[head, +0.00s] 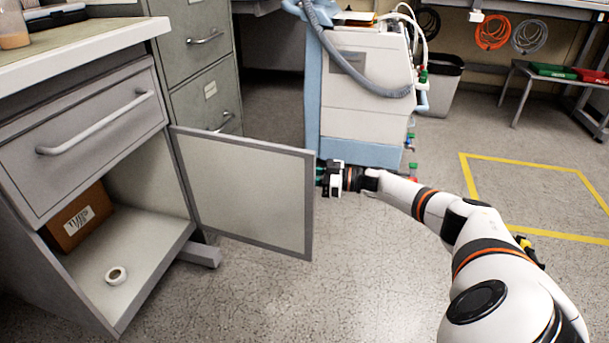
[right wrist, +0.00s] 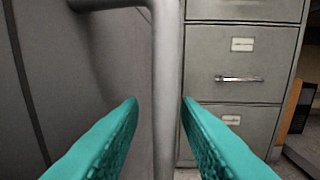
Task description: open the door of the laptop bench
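The laptop bench (head: 85,130) stands at the left in the head view. Its lower door (head: 250,190) is swung wide open, and the compartment (head: 150,262) behind it is exposed. My right gripper (head: 322,176) is at the door's free edge, on its outer side, mostly clear of the panel. In the right wrist view, the upright bar of the door handle (right wrist: 167,60) stands between the two teal fingers of my right gripper (right wrist: 160,105). The fingers are apart, with a gap showing at the left finger; contact at the right finger is unclear. My left gripper is not in view.
A brown box (head: 78,218) and a white roll (head: 116,275) lie in the compartment. A grey filing cabinet (head: 200,60) stands behind the door. A blue-and-white machine (head: 365,90) stands just beyond my right gripper. The floor (head: 300,290) before the door is clear.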

